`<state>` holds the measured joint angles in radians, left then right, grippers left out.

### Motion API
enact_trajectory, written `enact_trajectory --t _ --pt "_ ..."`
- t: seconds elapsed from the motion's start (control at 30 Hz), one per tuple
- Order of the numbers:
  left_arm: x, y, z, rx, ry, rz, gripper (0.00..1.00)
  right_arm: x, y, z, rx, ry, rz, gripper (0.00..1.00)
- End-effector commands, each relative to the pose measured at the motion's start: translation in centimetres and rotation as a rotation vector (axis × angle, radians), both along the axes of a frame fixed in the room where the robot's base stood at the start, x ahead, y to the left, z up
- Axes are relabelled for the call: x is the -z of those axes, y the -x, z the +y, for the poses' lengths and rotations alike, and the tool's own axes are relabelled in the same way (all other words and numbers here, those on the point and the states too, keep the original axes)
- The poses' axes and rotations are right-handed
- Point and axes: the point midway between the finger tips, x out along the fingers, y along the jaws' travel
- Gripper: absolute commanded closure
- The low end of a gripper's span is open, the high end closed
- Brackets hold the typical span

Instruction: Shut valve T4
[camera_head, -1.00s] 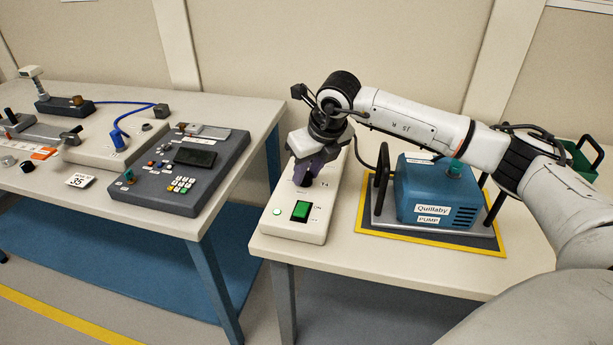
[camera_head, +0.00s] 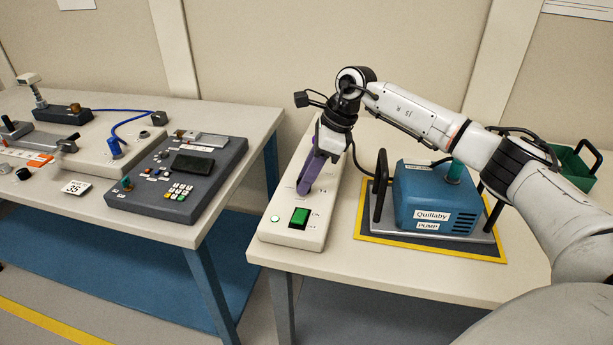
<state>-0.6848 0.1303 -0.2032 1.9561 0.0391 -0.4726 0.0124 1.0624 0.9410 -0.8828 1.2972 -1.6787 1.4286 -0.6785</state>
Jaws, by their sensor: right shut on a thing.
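The white panel box (camera_head: 270,226) stands on the right table, with a label beside the gripper that seems to read T4, partly covered. My left gripper is out of view.
The blue Quillaby pump (camera_head: 440,200) with black handles stands close right of the panel, on a yellow-edged mat. A green bin (camera_head: 575,165) is behind it. The left table holds a dark grey control box (camera_head: 150,190) and a blue-knobbed unit, across a gap.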

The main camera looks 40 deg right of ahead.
Motion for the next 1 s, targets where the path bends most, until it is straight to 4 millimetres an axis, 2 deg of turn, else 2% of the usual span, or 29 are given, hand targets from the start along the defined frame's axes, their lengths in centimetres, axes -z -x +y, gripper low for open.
enact_trajectory --t 0.4,1.0 --pt "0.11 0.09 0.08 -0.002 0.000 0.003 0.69 -0.08 -0.21 -0.14 -0.221 0.002 -0.002 0.96" --pt "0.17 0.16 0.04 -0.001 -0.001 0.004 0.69 -0.07 -0.18 -0.19 -0.264 0.003 -0.002 0.96"
